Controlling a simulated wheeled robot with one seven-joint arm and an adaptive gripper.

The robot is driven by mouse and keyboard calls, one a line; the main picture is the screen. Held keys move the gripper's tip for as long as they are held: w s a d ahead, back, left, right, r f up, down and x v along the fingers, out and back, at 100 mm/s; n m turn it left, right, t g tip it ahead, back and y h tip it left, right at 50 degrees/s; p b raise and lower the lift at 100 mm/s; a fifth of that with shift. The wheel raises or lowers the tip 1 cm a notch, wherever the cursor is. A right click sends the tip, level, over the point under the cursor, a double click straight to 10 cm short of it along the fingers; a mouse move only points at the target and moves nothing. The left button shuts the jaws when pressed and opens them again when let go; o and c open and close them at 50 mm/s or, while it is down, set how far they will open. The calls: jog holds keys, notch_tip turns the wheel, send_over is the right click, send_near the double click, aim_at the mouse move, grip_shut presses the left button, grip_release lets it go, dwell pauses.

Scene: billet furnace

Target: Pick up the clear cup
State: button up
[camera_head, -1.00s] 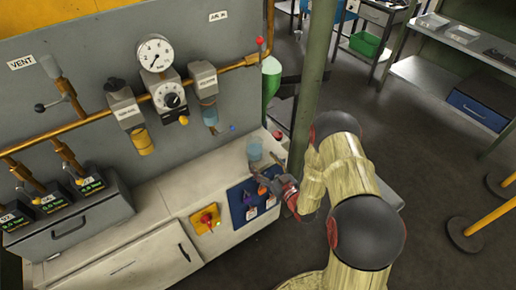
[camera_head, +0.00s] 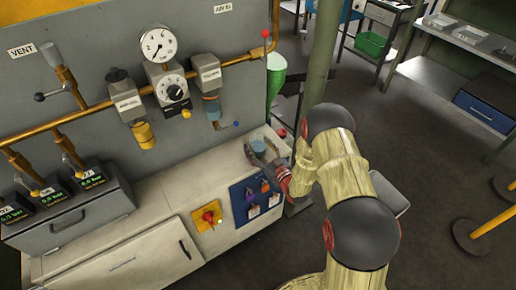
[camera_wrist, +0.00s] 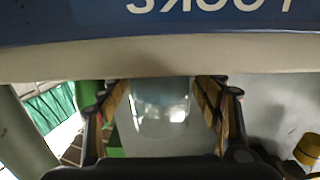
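The clear cup (camera_head: 258,146) is small and bluish and stands at the right end of the bench top below the gauge panel. My gripper (camera_head: 258,155) reaches in from the right, with its fingers around the cup's near part. In the wrist view the clear cup (camera_wrist: 160,112) lies between the two fingers of my gripper (camera_wrist: 163,98). The fingers are apart, with a narrow gap showing on each side of the cup. The cup's far end is cut off by a pale edge in the wrist view.
A blue panel (camera_head: 240,201) with padlocks and a yellow plate (camera_head: 209,214) with a red switch are on the bench front below. A green post (camera_head: 318,70) stands close to my arm. A green bottle (camera_head: 276,80) is behind the bench's right end.

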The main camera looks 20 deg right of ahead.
jog(key=c, duration=1)
jog(key=shift+r, duration=0.15)
jog(key=shift+c, duration=0.3)
